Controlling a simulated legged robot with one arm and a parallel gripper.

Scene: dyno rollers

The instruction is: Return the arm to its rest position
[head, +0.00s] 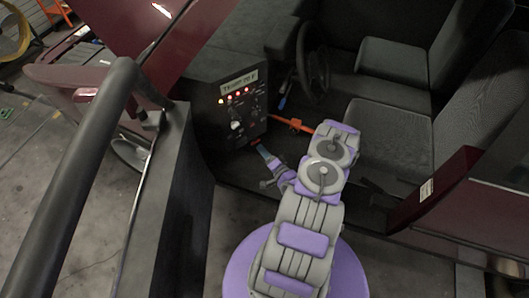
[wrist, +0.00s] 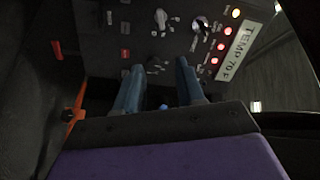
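My arm, grey and purple, reaches from the bottom of the head view toward the open side of a dark red vehicle. My gripper (head: 263,152) is near the lower edge of the black control panel (head: 240,118). In the wrist view its two blue fingers (wrist: 158,78) stand apart with nothing seen between them. They point toward the panel (wrist: 145,40), which also shows there with knobs, switches, lit red lamps and a "TEMP 70 F" label. I cannot tell whether a fingertip touches the panel.
An orange bar (head: 292,124) sticks out beside the panel, close to my wrist; it also shows in the wrist view (wrist: 76,112). A steering wheel (head: 313,66) and dark seats (head: 385,130) lie beyond. A thick dark post (head: 75,170) stands at left. The open red door sill (head: 435,190) is at right.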

